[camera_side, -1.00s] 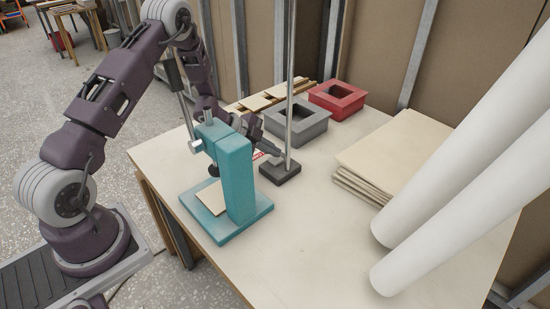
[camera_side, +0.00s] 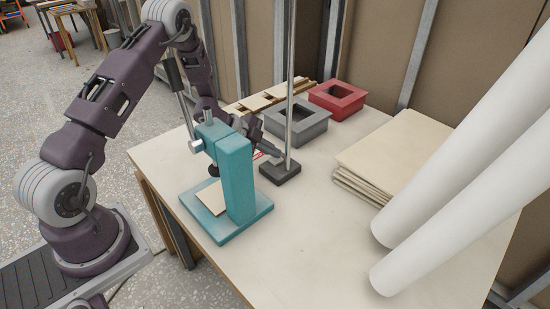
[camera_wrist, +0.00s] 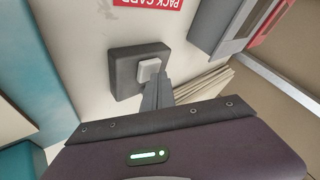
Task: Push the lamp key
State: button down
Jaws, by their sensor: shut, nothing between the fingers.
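The lamp has a dark block base (camera_side: 285,174) with a thin upright metal pole (camera_side: 291,70) on the table. In the wrist view the base (camera_wrist: 124,78) carries a raised light grey square key (camera_wrist: 149,69). My gripper (camera_side: 274,152) reaches down behind the teal press, with its fingertips close to the lamp base. In the wrist view my gripper (camera_wrist: 158,82) is shut and empty, with its narrow tips right beside the key's lower edge. I cannot tell whether the tips touch the key.
A teal press (camera_side: 236,180) stands just in front of my gripper. Stacked boards (camera_side: 390,155) and large white tubes (camera_side: 440,175) are at right. A red-labelled card (camera_wrist: 150,3) lies near the base.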

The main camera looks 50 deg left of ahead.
jog(key=shift+r, duration=0.6)
notch_tip(320, 180, up, 6)
notch_tip(320, 180, up, 16)
jog(key=r+n+t+y, duration=0.1)
jog(key=n+t+y, duration=0.2)
jog(key=n+y, duration=0.35)
send_over(272, 160)
jog(key=w+a, duration=0.4)
jog(key=a, duration=0.4)
jog(key=s+a+r+n+y, duration=0.1)
jog(key=s+r+n, duration=0.25)
jog(key=r, duration=0.35)
jog(key=s+a+r+n+y, duration=0.1)
jog(key=s+r+n+y, duration=0.1)
jog(key=r+n, duration=0.4)
jog(key=s+d+f+g+h, duration=0.2)
jog(key=s+d, duration=0.5)
jog(key=s, duration=0.4)
jog(key=s+d+f+m+g+h, duration=0.1)
jog(key=s+d+f, duration=0.3)
jog(key=s+d, duration=0.4)
jog(key=s+d+f+m+g+h, duration=0.1)
jog(key=s+d+f+g+h, duration=0.1)
jog(key=s+d, duration=0.5)
jog(key=s+f, duration=0.1)
jog(key=s, duration=0.5)
jog(key=shift+s+d+g+h, duration=0.2)
jog(key=shift+s+g+h, duration=0.15)
jog(key=shift+s+g, duration=0.05)
